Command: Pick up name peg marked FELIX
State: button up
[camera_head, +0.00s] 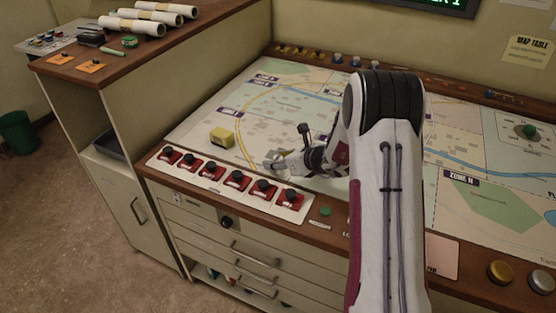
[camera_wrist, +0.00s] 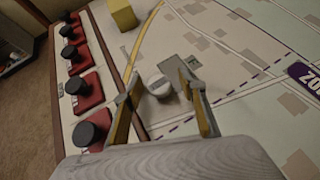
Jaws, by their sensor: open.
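In the wrist view a small pale round peg (camera_wrist: 158,85) stands on the map between my fingertips, a little below a flat grey plate (camera_wrist: 181,64). No name can be read on it, so I cannot tell whether it is the FELIX peg. My gripper (camera_wrist: 158,79) is open, with one finger on each side of the peg; whether either touches it is unclear. In the head view my gripper (camera_head: 279,164) is low over the map's front left part, and my arm hides much of the map behind it.
A yellow block (camera_head: 222,136) sits on the map (camera_head: 275,105) to the left. A row of red switches with black knobs (camera_head: 236,180) lines the front edge. A wooden cabinet top (camera_head: 150,50) with paper rolls (camera_head: 134,25) rises at the left.

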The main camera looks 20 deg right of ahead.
aim_at(278, 157)
jog(key=c, duration=0.9)
jog(key=shift+r, duration=5)
